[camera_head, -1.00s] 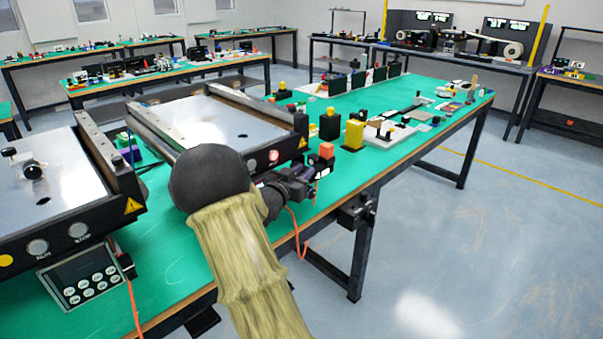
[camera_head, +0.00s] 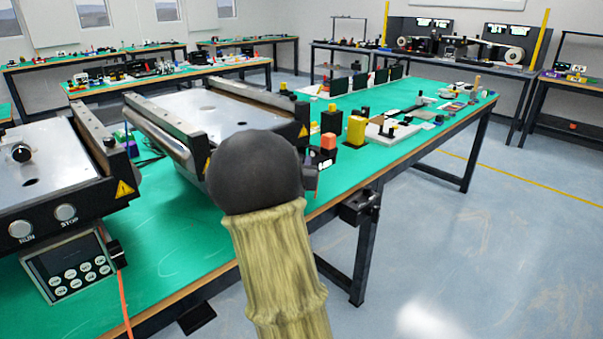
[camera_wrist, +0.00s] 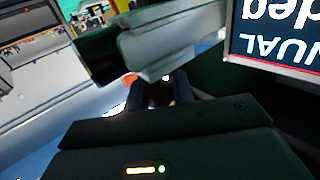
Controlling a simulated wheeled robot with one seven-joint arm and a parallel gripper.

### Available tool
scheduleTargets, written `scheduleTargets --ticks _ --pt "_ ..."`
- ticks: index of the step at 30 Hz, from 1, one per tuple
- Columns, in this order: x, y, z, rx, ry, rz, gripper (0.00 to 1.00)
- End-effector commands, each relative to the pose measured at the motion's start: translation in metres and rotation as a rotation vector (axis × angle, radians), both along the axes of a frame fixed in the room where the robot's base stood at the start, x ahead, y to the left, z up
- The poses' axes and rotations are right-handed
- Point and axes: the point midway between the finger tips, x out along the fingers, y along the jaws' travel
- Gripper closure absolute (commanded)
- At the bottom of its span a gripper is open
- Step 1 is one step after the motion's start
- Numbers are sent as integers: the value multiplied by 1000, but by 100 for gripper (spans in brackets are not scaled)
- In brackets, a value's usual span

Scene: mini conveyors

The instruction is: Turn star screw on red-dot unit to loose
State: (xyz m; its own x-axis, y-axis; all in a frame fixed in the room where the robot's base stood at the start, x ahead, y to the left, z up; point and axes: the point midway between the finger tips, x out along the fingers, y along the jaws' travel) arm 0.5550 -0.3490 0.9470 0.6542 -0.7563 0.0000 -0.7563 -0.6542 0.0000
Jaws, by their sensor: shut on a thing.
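The red-dot unit (camera_head: 226,107) is the middle conveyor with a pale belt in the head view. My dark round arm joint covers its front face, so the red dot and the front controls are hidden there. My gripper is hidden in the head view. In the wrist view my gripper (camera_wrist: 160,92) has two dark fingers close together, in front of a grey and black block (camera_wrist: 165,35). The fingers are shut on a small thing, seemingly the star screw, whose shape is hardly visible. A display with upside-down text reading MANUAL (camera_wrist: 275,35) is just right of them.
A second conveyor (camera_head: 50,160) stands at the left with RUN and STOP buttons and a keypad box (camera_head: 72,270). An orange-topped block (camera_head: 328,141) and a yellow block (camera_head: 356,131) stand on the green table right of the arm. Floor at the right is clear.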

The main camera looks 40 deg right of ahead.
Motion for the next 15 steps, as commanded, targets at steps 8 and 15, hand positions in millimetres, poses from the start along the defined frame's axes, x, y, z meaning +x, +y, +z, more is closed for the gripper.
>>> scheduleTargets --ticks 8,15 --pt "1 1 -5 1 -1 171 99" --pt "2 3 -3 2 1 322 99"
